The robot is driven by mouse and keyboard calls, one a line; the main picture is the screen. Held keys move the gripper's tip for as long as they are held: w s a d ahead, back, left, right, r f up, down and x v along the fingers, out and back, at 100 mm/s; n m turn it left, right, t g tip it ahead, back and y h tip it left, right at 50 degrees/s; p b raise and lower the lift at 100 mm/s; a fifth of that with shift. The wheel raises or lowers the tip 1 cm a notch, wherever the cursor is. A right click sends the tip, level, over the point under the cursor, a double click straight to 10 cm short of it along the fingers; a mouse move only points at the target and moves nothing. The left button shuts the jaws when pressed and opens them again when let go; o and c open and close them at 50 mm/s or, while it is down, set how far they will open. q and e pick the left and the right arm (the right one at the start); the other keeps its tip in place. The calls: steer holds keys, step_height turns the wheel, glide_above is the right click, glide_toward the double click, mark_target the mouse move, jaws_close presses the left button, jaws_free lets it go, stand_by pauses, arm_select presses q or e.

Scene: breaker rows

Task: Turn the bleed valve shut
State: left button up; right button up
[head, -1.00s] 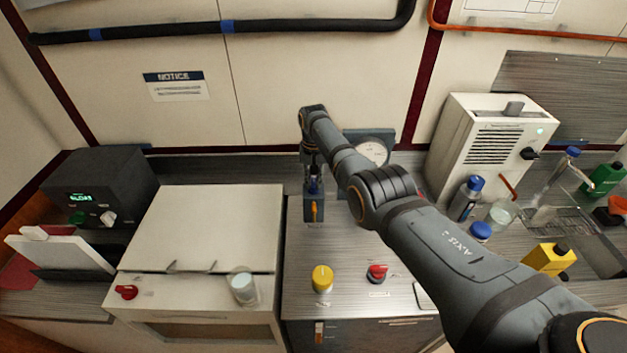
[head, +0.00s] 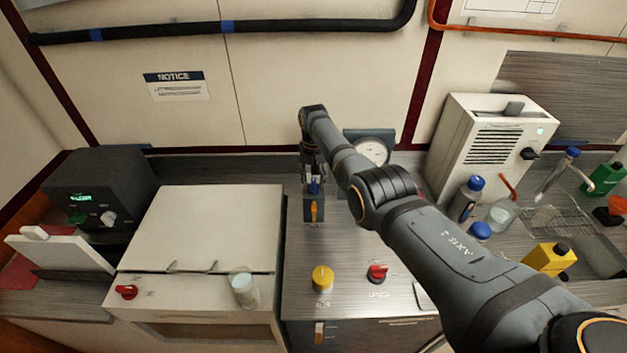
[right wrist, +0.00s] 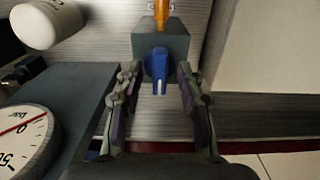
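A small grey valve block (head: 308,213) stands on the counter near the back wall. It has a blue knob (head: 314,188) on top and an orange lever (head: 314,211) on its front. In the right wrist view the blue knob (right wrist: 158,68) lies between the two fingers of my right gripper (right wrist: 158,84). The fingers are spread, with a gap on each side of the knob. In the head view my right gripper (head: 313,176) points down just above the block. I cannot read any label on this valve. My left gripper is not in view.
A pressure gauge (head: 371,152) stands close to the right of the block. A yellow knob (head: 322,278) and a red knob (head: 377,273) are nearer the counter front. A white cabinet (head: 205,225) with a glass (head: 243,289) is at left; a white machine (head: 484,140) is at right.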

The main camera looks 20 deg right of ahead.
mark_target(314, 182)
step_height(314, 182, up, 12)
stand_by(0.5)
